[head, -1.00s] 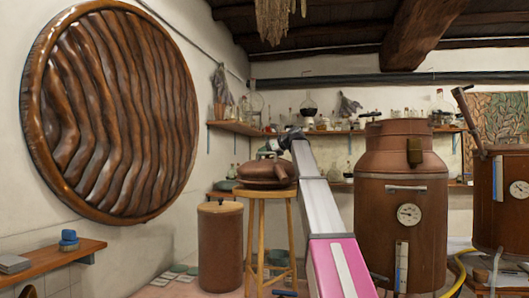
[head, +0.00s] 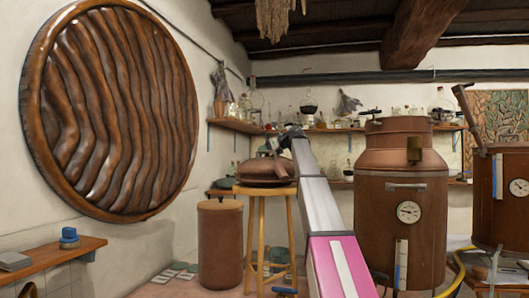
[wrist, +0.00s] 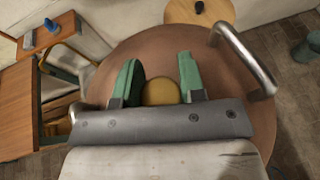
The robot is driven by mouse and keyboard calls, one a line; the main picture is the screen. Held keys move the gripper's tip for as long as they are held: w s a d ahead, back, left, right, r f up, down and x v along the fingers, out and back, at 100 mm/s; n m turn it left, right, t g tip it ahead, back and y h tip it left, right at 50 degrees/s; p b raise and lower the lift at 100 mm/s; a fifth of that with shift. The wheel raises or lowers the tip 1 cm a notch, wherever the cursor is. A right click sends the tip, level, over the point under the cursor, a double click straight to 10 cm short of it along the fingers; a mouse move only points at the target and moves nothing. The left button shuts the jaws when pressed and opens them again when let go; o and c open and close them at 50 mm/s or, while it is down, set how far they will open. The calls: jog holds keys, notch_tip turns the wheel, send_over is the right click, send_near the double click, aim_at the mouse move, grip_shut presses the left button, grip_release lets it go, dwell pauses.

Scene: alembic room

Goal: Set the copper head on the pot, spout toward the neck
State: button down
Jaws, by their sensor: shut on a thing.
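The copper head (head: 265,172), a low round dome, is at the wooden stool (head: 262,194). I cannot tell whether it touches the seat. In the wrist view the copper head (wrist: 150,60) fills the middle, with a yellowish knob (wrist: 161,92) on top and a bent silvery tube (wrist: 243,58) at the right. My gripper (wrist: 161,84) has its green fingers shut on the knob. In the head view my gripper (head: 269,152) is small and partly hidden. A large copper pot (head: 402,222) stands right of my arm; another copper vessel (head: 498,210) stands at the far right.
A brown cylinder (head: 221,246) stands left of the stool. A wall shelf (head: 60,256) at the left holds a blue object (head: 69,237). Glassware lines the back shelves. A yellow hose (head: 459,270) runs between the two copper vessels. A big carved disc (head: 112,110) hangs at left.

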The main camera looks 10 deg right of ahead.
jog(key=c, duration=0.6)
grip_release()
jog(key=shift+f, duration=0.15)
jog(key=v, duration=1)
jog(key=shift+s+d, duration=0.25)
jog(key=shift+s, duration=0.05)
jog(key=shift+s, duration=0.1)
